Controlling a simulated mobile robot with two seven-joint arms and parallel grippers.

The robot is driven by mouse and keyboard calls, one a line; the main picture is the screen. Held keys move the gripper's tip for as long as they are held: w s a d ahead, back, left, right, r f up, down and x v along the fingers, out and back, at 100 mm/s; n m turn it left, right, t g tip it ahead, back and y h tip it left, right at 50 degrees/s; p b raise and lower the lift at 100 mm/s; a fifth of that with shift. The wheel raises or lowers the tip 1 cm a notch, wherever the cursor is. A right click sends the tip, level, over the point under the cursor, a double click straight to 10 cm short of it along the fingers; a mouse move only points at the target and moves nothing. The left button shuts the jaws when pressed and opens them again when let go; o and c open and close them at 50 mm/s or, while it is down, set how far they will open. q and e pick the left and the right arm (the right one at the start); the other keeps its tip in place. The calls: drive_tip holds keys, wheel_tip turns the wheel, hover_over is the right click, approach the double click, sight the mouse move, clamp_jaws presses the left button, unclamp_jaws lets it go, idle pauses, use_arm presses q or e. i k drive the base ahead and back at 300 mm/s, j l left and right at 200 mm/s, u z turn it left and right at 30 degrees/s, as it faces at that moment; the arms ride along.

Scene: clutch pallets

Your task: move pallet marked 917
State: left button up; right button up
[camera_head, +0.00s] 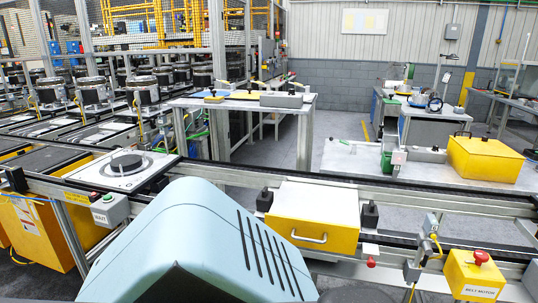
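A white pallet plate (122,172) with a black round disc (126,164) on it sits on the conveyor at the left. No number 917 can be read on it or anywhere else, so I cannot tell which pallet is marked so. Other pale pallet plates (98,134) lie on the lines behind it, at the upper left. Neither my left nor my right gripper is in view.
A conveyor rail (440,197) runs across the middle to the right. A yellow box with a handle (312,234) stands at its near side. A red button on a yellow "BELT MOTOR" box (475,276) is at lower right. A yellow case (485,158) rests beyond the rail.

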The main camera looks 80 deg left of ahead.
sight(128, 171)
drive_tip(key=u, duration=3.55)
drive_tip(key=i+j+z, duration=0.1)
drive_tip(key=z, duration=0.8)
drive_tip(key=i+j+z, duration=0.1)
drive_tip(key=j+z, duration=0.8)
drive_tip(key=j, duration=0.45)
drive_tip(key=k+j+z, duration=0.2)
drive_tip(key=j, duration=0.45)
drive_tip(key=j+z, duration=0.2)
drive_tip(key=j, duration=0.45)
